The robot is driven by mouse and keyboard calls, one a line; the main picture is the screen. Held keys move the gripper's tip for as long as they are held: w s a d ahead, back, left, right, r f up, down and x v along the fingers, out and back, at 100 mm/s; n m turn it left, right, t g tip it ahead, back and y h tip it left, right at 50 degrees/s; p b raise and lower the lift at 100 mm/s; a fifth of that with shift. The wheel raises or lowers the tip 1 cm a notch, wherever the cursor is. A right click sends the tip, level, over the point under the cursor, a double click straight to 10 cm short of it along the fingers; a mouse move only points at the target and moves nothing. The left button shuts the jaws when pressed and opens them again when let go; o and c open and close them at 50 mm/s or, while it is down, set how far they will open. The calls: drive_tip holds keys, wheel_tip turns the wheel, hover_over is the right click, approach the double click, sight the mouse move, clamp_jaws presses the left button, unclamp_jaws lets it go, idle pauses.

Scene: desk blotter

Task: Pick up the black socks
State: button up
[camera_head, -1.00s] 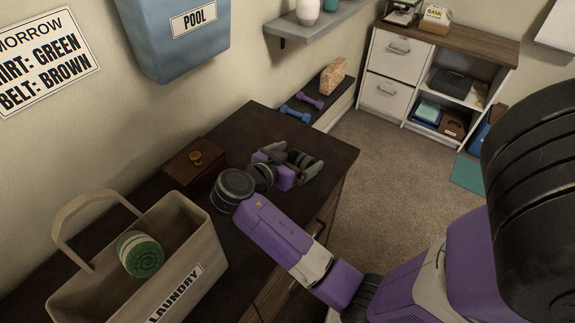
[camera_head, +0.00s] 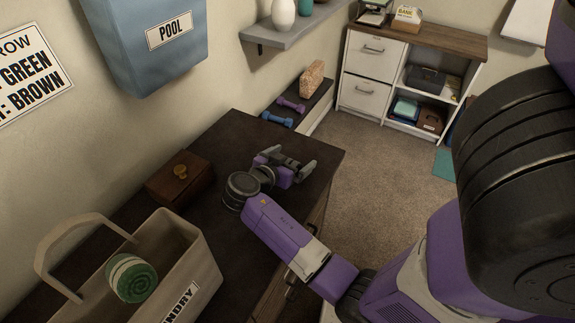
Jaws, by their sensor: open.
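I cannot make out any black socks in the head view. My gripper (camera_head: 295,163) is open over the far right part of the dark desk top (camera_head: 235,135), near its right edge. Its grey fingers and purple body hide the desk surface beneath them. I see nothing between the fingers, though the area is dark and small.
A beige laundry bin (camera_head: 205,265) holds a green-and-white roll (camera_head: 132,279). A brown wooden box (camera_head: 190,188) with a knob stands left of my arm. A blue pool bin (camera_head: 155,45) hangs on the wall. Dumbbells (camera_head: 277,119) lie beyond the desk.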

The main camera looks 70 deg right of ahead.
drive_tip(key=shift+d, duration=0.1)
drive_tip(key=c, duration=1.4)
drive_tip(key=shift+r, duration=0.1)
